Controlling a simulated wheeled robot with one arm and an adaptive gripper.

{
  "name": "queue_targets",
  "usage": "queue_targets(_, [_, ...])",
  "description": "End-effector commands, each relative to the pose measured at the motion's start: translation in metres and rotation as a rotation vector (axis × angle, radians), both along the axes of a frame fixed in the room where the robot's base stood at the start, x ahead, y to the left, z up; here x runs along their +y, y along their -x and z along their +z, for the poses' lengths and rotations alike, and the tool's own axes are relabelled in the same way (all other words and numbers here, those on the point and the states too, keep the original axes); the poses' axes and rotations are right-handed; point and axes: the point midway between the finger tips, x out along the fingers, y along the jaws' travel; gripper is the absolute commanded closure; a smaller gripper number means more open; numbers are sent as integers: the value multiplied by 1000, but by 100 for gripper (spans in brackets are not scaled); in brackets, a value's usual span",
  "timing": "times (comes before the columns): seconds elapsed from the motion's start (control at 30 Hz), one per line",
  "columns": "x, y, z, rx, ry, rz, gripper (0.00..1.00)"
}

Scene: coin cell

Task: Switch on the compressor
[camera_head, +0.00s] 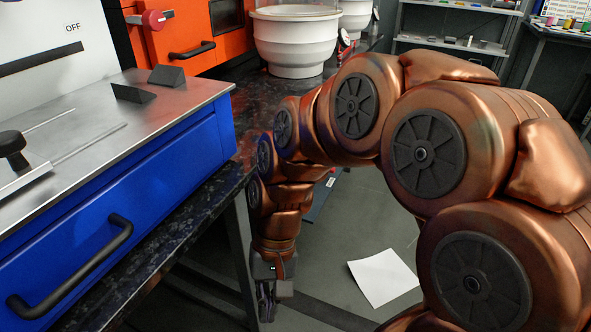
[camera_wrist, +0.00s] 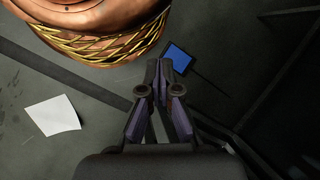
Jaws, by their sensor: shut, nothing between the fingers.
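My gripper (camera_head: 266,303) hangs pointing down in the head view, beside the dark bench and over the floor. In the wrist view its fingers (camera_wrist: 161,75) come together at the tips, shut and empty. I cannot make out a compressor for certain in either view. An orange machine (camera_head: 180,28) with a red knob (camera_head: 153,19) and a black handle stands at the back left, well apart from my gripper.
A blue machine (camera_head: 170,175) with a steel top and an "OFF" label sits on the dark bench (camera_head: 215,190) at left. White tubs (camera_head: 295,45) stand behind. A white paper sheet (camera_head: 384,277) lies on the floor. Shelves (camera_head: 455,45) stand at the back right.

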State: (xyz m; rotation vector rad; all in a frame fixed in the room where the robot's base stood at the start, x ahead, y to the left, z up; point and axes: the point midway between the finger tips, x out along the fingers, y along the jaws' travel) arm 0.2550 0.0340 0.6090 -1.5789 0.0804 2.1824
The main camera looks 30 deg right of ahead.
Motion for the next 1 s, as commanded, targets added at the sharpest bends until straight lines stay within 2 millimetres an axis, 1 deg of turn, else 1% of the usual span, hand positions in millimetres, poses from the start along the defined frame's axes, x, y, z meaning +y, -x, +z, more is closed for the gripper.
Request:
queue_targets(0.03, [0,-17,6,8,-44,-89,100])
queue_targets(0.17, [-6,-63,17,23,-155,-333,100])
queue_targets(0.2, [-10,-76,19,33,-190,-410,100])
queue_targets(0.27, [-20,-96,24,48,-244,-527,100])
queue_targets(0.3, [-28,-110,27,57,-281,-608,100])
queue_targets(0.37, [-44,-130,31,72,-337,-731,100])
queue_targets(0.4, [-56,-142,34,83,-373,-813,100])
queue_targets(0.47, [-76,-159,36,104,-430,-937,100])
queue_targets(0.5, [-92,-169,38,115,-466,-1019,100])
queue_targets(0.57, [-118,-184,39,134,-525,-1144,100])
queue_targets(0.6, [-137,-191,39,150,-563,-1229,100])
queue_targets(0.67, [-167,-200,39,173,-626,-1355,100])
queue_targets(0.7, [-188,-205,37,192,-667,-1438,100])
queue_targets(0.77, [-220,-208,35,214,-726,-1558,100])
queue_targets(0.8, [-241,-209,33,228,-765,-1633,100])
queue_targets(0.9, [-285,-207,25,260,-844,-1787,100])
queue_targets(1.0, [-315,-202,19,285,-901,-1892,100])
